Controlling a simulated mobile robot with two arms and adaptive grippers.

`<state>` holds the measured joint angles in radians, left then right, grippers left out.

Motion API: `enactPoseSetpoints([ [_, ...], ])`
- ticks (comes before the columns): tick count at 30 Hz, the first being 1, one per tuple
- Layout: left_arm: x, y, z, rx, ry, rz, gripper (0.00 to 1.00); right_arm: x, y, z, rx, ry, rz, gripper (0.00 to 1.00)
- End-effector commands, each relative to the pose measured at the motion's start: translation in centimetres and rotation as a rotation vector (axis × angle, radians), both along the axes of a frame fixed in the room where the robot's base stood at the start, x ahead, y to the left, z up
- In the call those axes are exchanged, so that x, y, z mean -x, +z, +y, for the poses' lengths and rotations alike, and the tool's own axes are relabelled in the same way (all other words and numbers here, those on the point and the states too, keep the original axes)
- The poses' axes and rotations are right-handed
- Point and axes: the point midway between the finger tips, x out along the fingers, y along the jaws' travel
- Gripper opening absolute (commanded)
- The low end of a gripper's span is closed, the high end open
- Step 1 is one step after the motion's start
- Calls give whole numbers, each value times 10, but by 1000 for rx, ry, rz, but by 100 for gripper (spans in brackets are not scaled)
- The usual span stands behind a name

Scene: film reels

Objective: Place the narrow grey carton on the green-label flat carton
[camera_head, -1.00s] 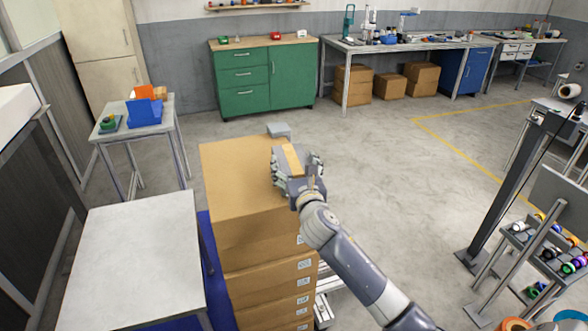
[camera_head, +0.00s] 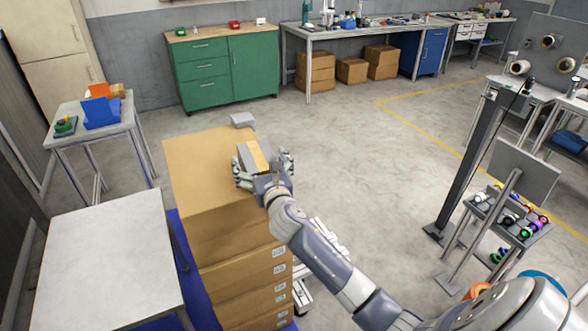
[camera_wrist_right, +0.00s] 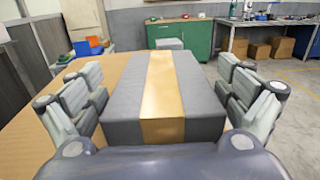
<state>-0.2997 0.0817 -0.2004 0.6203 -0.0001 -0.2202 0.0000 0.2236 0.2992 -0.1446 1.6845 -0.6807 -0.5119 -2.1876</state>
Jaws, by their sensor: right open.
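A grey carton with a tan stripe (camera_head: 248,157) sits at the right side of the top of a tall stack of brown cartons (camera_head: 205,180). My right gripper (camera_head: 263,168) is open, with its fingers spread on both sides of this grey carton. In the right wrist view the striped grey carton (camera_wrist_right: 165,98) fills the middle between the fingers. Whether any finger touches it I cannot tell. A smaller plain grey box (camera_head: 243,120) shows just beyond the stack's far edge. I see no green label on the visible carton faces. My left gripper is not in view.
A bare grey table (camera_head: 105,255) stands left of the stack. A small table (camera_head: 100,132) with blue and orange bins is behind it. A green cabinet (camera_head: 225,68) stands at the back wall. A reel rack (camera_head: 510,215) stands at right. The floor between is clear.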

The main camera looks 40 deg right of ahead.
Motion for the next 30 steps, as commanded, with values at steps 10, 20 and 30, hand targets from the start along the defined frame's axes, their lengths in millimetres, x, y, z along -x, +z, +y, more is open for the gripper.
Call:
enactPoseSetpoints([
  [10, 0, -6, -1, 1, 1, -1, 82, 34, -1, 9, 2, 1, 1, 95],
  [20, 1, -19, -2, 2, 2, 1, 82, 94, -1, 24, 1, 1, 1, 95],
  [30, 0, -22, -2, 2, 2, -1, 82, 117, 2, 29, 0, -1, 0, 95],
])
